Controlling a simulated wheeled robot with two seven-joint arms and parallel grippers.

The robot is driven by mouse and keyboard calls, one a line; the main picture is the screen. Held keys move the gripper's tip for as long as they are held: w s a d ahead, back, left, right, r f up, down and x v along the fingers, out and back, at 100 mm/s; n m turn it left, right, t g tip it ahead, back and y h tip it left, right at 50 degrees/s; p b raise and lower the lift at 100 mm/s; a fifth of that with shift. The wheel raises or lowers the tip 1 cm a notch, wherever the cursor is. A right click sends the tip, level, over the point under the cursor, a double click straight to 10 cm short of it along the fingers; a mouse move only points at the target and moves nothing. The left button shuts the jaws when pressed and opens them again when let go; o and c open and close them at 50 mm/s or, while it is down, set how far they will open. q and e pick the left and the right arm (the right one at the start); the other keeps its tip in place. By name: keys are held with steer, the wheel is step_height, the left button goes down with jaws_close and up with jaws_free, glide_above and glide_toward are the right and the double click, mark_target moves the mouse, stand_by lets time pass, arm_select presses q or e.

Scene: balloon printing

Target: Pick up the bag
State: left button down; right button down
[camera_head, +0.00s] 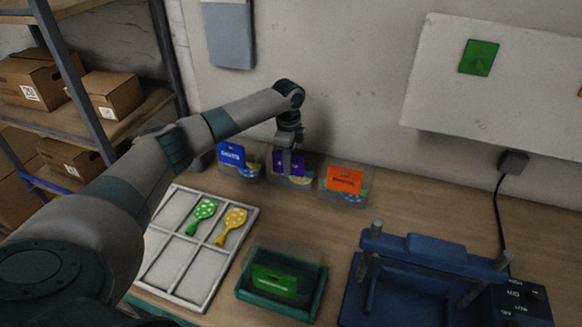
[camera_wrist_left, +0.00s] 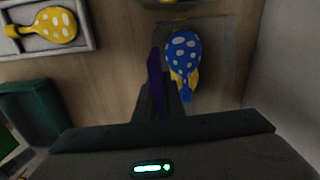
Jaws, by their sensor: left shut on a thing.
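Three clear packs with coloured header cards stand along the wall: a blue-topped bag (camera_head: 232,156), a purple-topped bag (camera_head: 291,167) and an orange-topped bag (camera_head: 344,180). My left gripper (camera_head: 287,160) points down at the middle one and is shut on its purple header, hiding part of it. In the left wrist view the purple header (camera_wrist_left: 155,76) is seen edge-on between the fingers (camera_wrist_left: 158,95). A blue dotted balloon (camera_wrist_left: 182,55) and some yellow show beside it. A green-topped bag (camera_head: 273,283) lies in a dark green tray (camera_head: 318,290). My right gripper is not in view.
A white divided tray (camera_head: 177,298) holds a green balloon (camera_head: 202,214) and a yellow balloon (camera_head: 232,223). A blue press (camera_head: 424,262) stands at the right. The wall is close behind the bags. Shelves with boxes (camera_head: 111,93) are at left.

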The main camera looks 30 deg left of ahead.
arm_select(q)
steer(key=shift+r, duration=0.15)
steer(key=shift+r+b, duration=0.3)
steer(key=shift+r, duration=0.2)
step_height(320, 180, up, 17)
steer(key=b, duration=0.4)
steer(key=shift+s+f, duration=0.1)
steer(key=shift+f, duration=0.1)
